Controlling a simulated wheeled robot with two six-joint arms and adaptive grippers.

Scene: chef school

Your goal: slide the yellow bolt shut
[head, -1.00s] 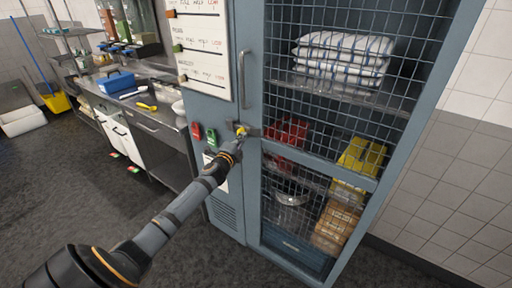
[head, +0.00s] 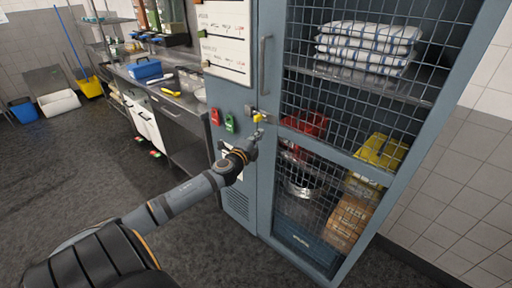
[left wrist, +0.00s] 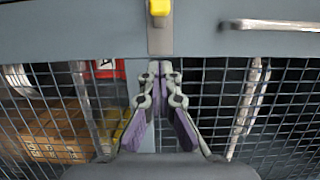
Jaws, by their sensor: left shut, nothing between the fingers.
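The yellow bolt knob (head: 258,118) sits on a grey metal mount on the blue cabinet's door frame, below the vertical door handle (head: 264,63). In the left wrist view the knob (left wrist: 159,7) is at the top edge, partly cut off, with a metal strip running down from it. Whether the bolt is fully across is too small to tell. My left gripper (head: 257,136) is shut and empty, just below the knob and apart from it. In the left wrist view its fingertips (left wrist: 160,68) meet in front of the mesh. My right gripper is out of view.
The blue cabinet's mesh door (head: 350,110) shows folded towels (head: 365,45) and yellow, red and brown packages inside. A steel counter (head: 180,98) stands left. Dark floor is free at left.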

